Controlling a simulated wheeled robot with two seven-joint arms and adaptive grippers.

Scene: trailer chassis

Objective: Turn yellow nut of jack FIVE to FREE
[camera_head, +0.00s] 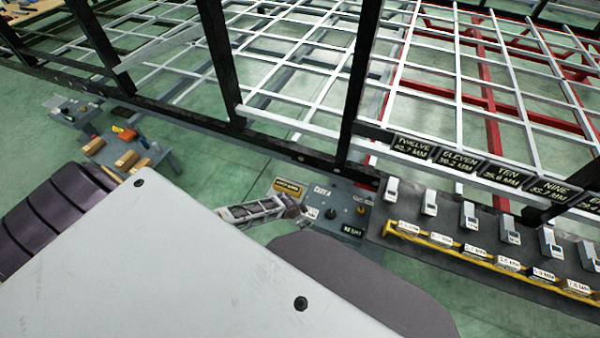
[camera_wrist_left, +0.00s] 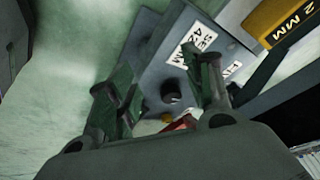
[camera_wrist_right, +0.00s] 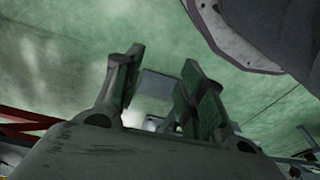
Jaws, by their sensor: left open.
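No jack marked FIVE and no yellow nut can be made out in any view. The head view shows signs for TWELVE (camera_head: 412,146), ELEVEN (camera_head: 459,160), TEN (camera_head: 503,174) and NINE (camera_head: 553,189) on the frame. My left gripper (camera_head: 298,210) is over the left part of a grey panel (camera_head: 342,196). In the left wrist view, my left gripper (camera_wrist_left: 158,85) is open and empty, its fingers on either side of a black knob (camera_wrist_left: 171,91), contact unclear. My right gripper (camera_wrist_right: 158,72) is open and empty over green floor in the right wrist view; the head view does not show it.
The panel also has a small yellow knob (camera_head: 361,210). To its right, a dark bench (camera_head: 440,222) carries several grey devices behind a yellow labelled rail (camera_head: 470,249). Black posts (camera_head: 357,85) and a white grid stand behind. A side table (camera_head: 140,148) holds small items at left.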

